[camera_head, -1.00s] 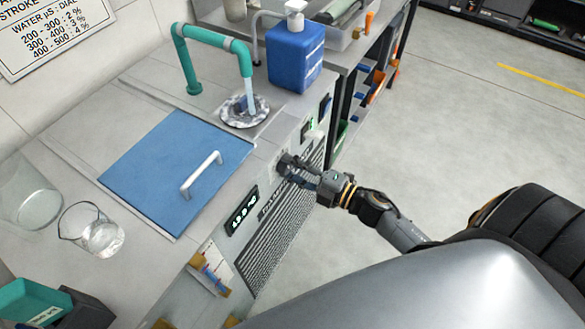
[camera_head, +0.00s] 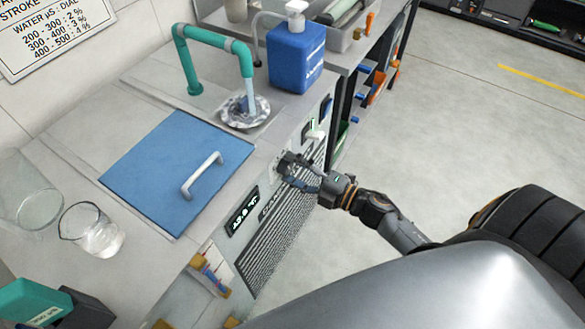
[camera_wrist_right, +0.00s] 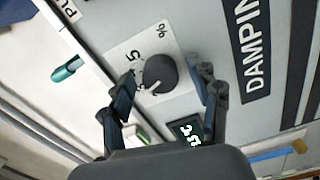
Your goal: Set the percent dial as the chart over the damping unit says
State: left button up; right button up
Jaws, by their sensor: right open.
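The percent dial (camera_wrist_right: 160,73) is a dark round knob on a pale plate marked with % and numbers, in the right wrist view. My right gripper (camera_wrist_right: 160,82) is open, with one finger on each side of the dial; I cannot tell if they touch it. In the head view my right gripper (camera_head: 287,168) is at the front panel of the damping unit (camera_head: 274,228) and hides the dial. The chart (camera_head: 55,32) on the wall lists 200 - 300: 2 %, 300 - 400: 3 %, 400 - 500: 4 %. My left gripper is not in view.
A blue lid (camera_head: 165,165), teal tap (camera_head: 210,38), blue bottle (camera_head: 295,58) and glass beakers (camera_head: 92,232) are on top. The floor at the right is clear.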

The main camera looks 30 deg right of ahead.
jog(key=v, duration=1.1)
jog(key=shift+s+d, duration=0.2)
jog(key=shift+s, duration=0.15)
jog(key=s+d+f+m+g+h+p, duration=0.1)
jog(key=s+f+m+g+h, duration=0.2)
jog(key=f, duration=0.6)
jog(key=s+d+f+m+h, duration=0.1)
jog(key=f+m+h, duration=0.2)
jog(key=f+m, duration=0.45)
jog(key=s+d+f+m+g+h+p, duration=0.1)
jog(key=s+d+f+m+g+h, duration=0.15)
jog(key=f, duration=0.75)
jog(key=s+a+f+m+g, duration=0.3)
jog(key=s+a+f+g, duration=0.1)
jog(key=s+f, duration=0.4)
jog(key=s+a+f+m+g, duration=0.3)
jog(key=s+a+f+g, duration=0.2)
jog(key=s, duration=0.8)
notch_tip(320, 180, down, 4)
jog(key=shift+s+a+r+m+p, duration=0.15)
jog(key=shift+s+a+m+p, duration=0.05)
jog(key=shift+a+m+p, duration=0.2)
jog(key=shift+h, duration=0.25)
